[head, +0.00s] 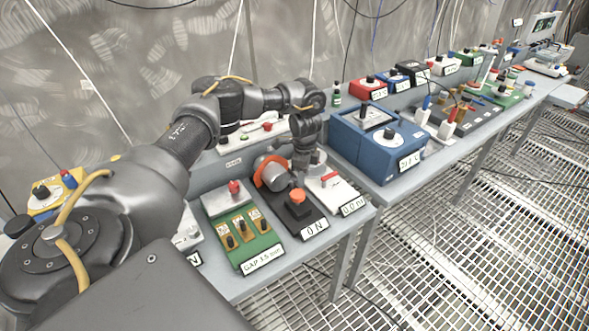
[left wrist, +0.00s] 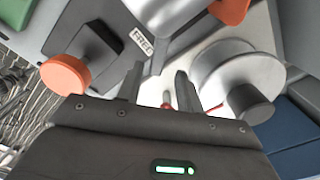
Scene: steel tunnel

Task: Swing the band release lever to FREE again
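The band unit is a dark base (head: 317,222) with a silver drum (head: 277,178) and an orange band (head: 262,166) around it. A black block with an orange knob (head: 298,196) stands at its front; the knob also shows in the left wrist view (left wrist: 64,74). A FREE label (left wrist: 143,41) lies on the base beside the block. I cannot tell which part is the release lever or where it points. My left gripper (left wrist: 160,88) is above the base's right side, fingers apart, with a small red part (left wrist: 167,105) seen beyond the gap. My right gripper is not in view.
A white panel with a red handle (head: 330,181) stands just right of the band unit. A green gauge box (head: 243,235) is on its left. A blue box (head: 377,145) stands on the bench further right. A pale spool (left wrist: 238,78) is close to my right finger.

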